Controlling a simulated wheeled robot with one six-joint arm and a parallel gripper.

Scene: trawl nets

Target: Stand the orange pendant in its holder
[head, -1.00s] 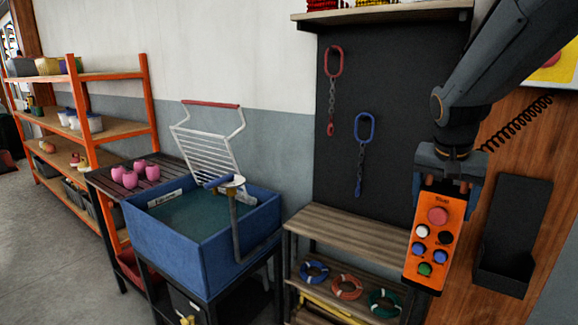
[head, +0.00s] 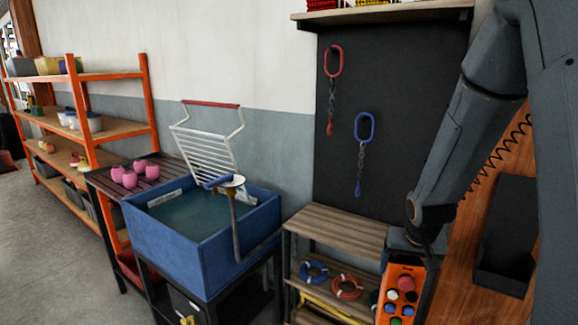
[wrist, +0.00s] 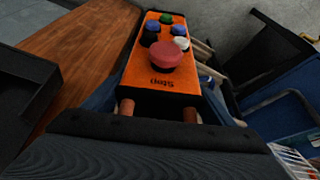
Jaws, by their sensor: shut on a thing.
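The orange pendant (head: 402,293) is a box with red, white, blue, black and green buttons. My gripper (head: 408,258) is shut on its top end and holds it hanging in front of the shelf, at the lower right of the head view. The wrist view shows the pendant (wrist: 163,55) with its red button and "Stop" label near the jaws. The black holder (head: 505,255) is an open-topped pocket with a tall back plate on the wooden panel, to the right of the pendant and apart from it. A black edge at the left of the wrist view (wrist: 22,100) appears to be this holder.
The wooden panel (head: 465,270) carries a coiled black cord partly behind my arm. A wooden shelf (head: 335,229) with colored rings stands left of the pendant. A blue tub (head: 180,258) is further left. Chains hang on the dark board (head: 395,110).

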